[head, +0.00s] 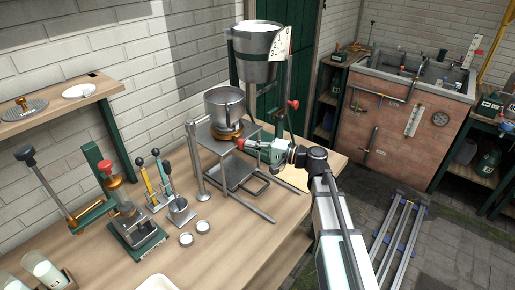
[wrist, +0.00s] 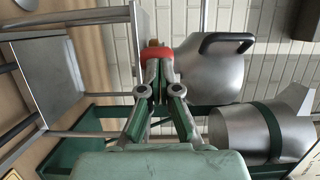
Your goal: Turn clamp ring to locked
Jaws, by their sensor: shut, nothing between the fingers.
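A brass clamp ring (head: 225,131) sits under a steel pot (head: 225,103) on a grey metal stand (head: 205,136). A red-tipped handle (head: 240,143) shows at the ring's right side. My gripper (head: 248,145) reaches in from the right, its fingertips at this red tip. In the wrist view my gripper (wrist: 157,76) has its fingers together, with the red tip (wrist: 157,62) right at their ends and a bit of brass (wrist: 153,43) beyond. I cannot tell whether the fingers touch the red tip. Most of the ring is hidden in the wrist view.
A lever press (head: 130,215) and small levers stand further left.

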